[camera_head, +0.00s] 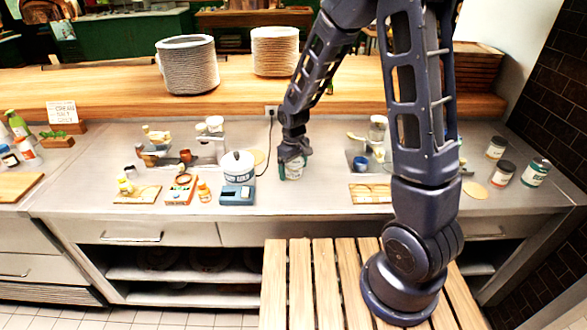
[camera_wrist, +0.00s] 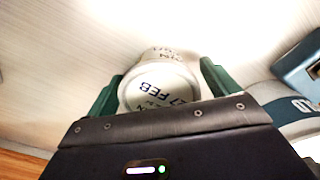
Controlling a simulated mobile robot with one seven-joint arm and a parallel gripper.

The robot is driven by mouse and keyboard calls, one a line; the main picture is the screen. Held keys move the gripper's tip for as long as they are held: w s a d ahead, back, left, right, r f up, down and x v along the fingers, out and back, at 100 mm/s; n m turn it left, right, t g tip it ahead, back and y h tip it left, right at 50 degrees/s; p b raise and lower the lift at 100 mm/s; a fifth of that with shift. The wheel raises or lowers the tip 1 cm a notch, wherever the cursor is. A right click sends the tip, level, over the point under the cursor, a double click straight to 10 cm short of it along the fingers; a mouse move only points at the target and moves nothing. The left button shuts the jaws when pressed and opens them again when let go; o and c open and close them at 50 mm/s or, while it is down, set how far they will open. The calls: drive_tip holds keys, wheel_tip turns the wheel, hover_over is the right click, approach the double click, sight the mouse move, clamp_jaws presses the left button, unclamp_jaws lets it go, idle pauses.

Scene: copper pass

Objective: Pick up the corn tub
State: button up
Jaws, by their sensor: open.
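A small tub with a white lid (camera_wrist: 160,88) stands between the two dark green fingers of my gripper (camera_wrist: 161,72) in the wrist view. Dark writing with "7 FEB" shows on its lid; the word corn is not readable. A gap shows at the right finger; the left finger is close to the tub, and contact there cannot be told. In the head view, the tub (camera_head: 293,172) is on the grey counter, largely hidden under my gripper (camera_head: 291,160), which points down over it. My gripper is open around the tub.
Several jars (camera_head: 503,173) stand far right. Bare counter (camera_head: 305,203) lies in front of the tub.

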drive_tip(key=c, duration=1.1)
drive_tip(key=shift+r, duration=0.15)
